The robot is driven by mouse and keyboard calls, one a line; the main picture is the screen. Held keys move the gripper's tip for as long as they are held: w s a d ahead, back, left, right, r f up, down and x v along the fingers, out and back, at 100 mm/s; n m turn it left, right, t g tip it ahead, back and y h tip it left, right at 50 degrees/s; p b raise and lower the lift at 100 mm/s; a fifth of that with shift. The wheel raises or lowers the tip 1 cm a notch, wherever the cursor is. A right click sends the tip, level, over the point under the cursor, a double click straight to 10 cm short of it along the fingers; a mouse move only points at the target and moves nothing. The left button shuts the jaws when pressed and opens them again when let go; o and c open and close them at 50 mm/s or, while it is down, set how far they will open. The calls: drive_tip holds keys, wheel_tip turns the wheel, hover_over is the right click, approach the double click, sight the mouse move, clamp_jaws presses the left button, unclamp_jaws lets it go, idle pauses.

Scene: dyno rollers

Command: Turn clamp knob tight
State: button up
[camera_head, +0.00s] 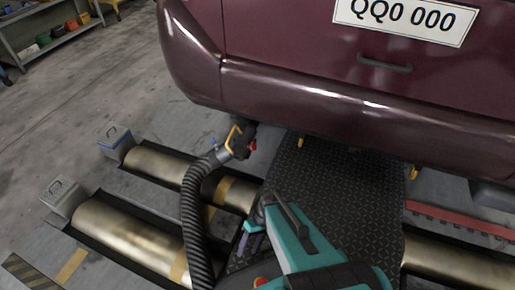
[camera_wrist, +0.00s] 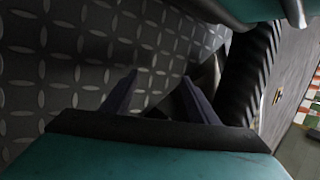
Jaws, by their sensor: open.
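A yellow and black clamp (camera_head: 238,141) sits at the upper end of a black ribbed hose, under the rear bumper. A small red knob (camera_head: 253,146) shows on its right side, and a small blue part (camera_head: 213,142) on its left. I cannot tell for sure which is the clamp knob. My gripper (camera_head: 250,243) is low over the dark tread plate, below and apart from the clamp. In the wrist view my gripper (camera_wrist: 158,92) has two dark purple fingers spread apart with nothing between them. The clamp and knob are not visible there.
The ribbed hose (camera_head: 193,205) hangs just left of my gripper and also shows in the wrist view (camera_wrist: 246,70). The maroon car (camera_head: 300,95) overhangs the clamp. Brass rollers (camera_head: 125,235) flank the tread plate (camera_head: 345,180). Grey boxes (camera_head: 115,140) stand at left.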

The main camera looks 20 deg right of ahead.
drive_tip(key=w+d+r+n+t+y+b, duration=0.1)
drive_tip(key=w+d+r+n+t+y, duration=0.2)
drive_tip(key=w, duration=0.7)
drive_tip(key=n+t+y+b, duration=0.2)
drive_tip(key=n+t+y, duration=0.15)
drive_tip(key=t, duration=1.05)
approach(254, 146)
drive_tip(key=v, duration=0.6)
drive_tip(key=shift+d+r, duration=0.1)
drive_tip(key=shift+r, duration=0.2)
drive_tip(key=shift+w, duration=0.15)
drive_tip(key=b+x, duration=0.2)
drive_tip(key=x, duration=0.4)
drive_tip(key=b+x, duration=0.2)
drive_tip(key=x, duration=0.5)
drive_tip(key=shift+w+a+f, duration=0.15)
drive_tip(key=shift+a+f, duration=0.05)
drive_tip(key=shift+a, duration=0.1)
